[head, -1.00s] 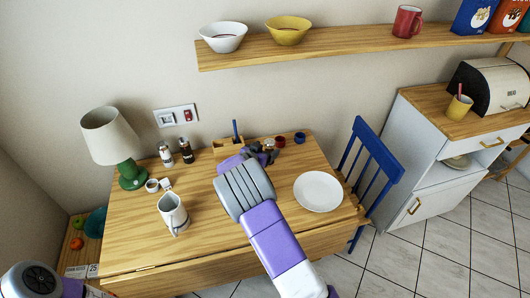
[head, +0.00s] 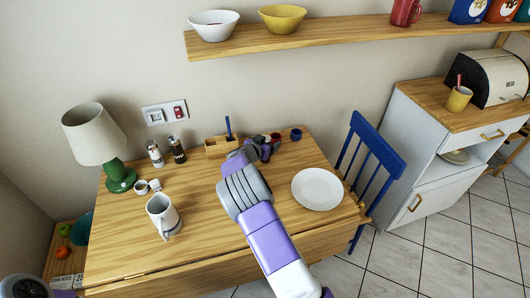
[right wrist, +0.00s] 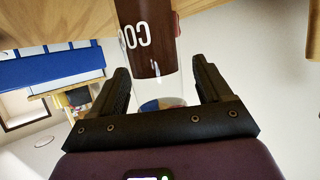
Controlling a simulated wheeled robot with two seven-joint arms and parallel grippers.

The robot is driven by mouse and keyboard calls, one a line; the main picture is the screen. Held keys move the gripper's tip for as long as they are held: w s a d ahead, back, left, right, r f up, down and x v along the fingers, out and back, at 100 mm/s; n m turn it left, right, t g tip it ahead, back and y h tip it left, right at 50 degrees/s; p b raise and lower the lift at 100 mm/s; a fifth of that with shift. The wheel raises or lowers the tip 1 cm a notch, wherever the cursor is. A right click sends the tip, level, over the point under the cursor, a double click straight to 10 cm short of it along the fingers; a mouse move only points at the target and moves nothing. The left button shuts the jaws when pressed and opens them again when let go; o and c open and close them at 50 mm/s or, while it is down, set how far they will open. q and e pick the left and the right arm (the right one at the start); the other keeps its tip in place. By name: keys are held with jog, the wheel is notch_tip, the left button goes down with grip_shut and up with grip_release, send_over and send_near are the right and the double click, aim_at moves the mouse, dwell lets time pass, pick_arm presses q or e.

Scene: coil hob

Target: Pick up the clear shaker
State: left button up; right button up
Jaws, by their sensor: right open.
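In the right wrist view a clear, glass-like shaker (right wrist: 160,85) with a dark brown part lettered "CO" stands between my fingers. The lettering is partly cut off. My right gripper (right wrist: 165,90) is open, with one black finger on each side of the shaker; I cannot tell whether either touches it. In the head view my right gripper (head: 264,149) is at the back of the wooden table and hides most of the shaker there. My left gripper is out of view; only part of my left arm shows at the lower left.
A red cup (head: 275,137) and a blue cup (head: 296,134) stand close to the right gripper. A wooden caddy (head: 216,148) is to its left. Two shakers, one pale (head: 154,154) and one dark (head: 177,151), stand farther left. A white plate (head: 318,189) lies right of my arm.

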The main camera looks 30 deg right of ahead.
jog(key=shift+c, duration=0.3)
jog(key=c, duration=1)
jog(key=shift+r, duration=0.15)
